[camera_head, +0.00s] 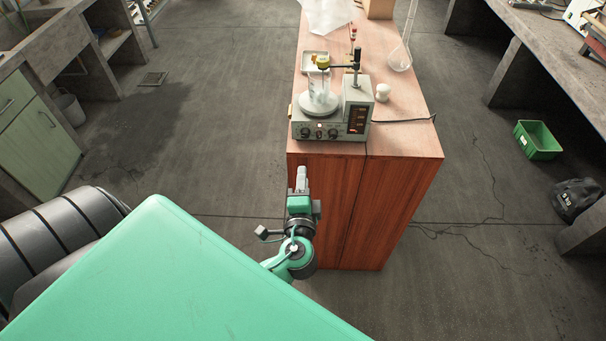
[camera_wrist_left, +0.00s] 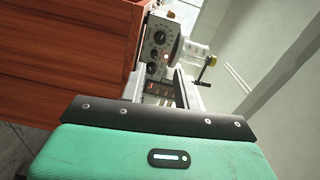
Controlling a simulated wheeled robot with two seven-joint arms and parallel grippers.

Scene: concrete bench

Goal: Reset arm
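My left gripper (camera_head: 301,172) is in front of the near face of the wooden cabinet, below its top edge in the head view. Its fingers point away from me, toward the cabinet. In the left wrist view its two fingers (camera_wrist_left: 163,76) stand apart with nothing between them. Beyond the gap the magnetic stirrer (camera_wrist_left: 158,45) shows, apart from the fingers. My right gripper is in neither view. Part of my left arm is hidden behind my own green body in the head view.
The wooden cabinet (camera_head: 392,195) carries the magnetic stirrer (camera_head: 330,122) with a flask (camera_head: 319,93), a small white jar (camera_head: 382,92) and a glass flask (camera_head: 399,58). A green crate (camera_head: 538,140) and black bag (camera_head: 576,198) lie right.

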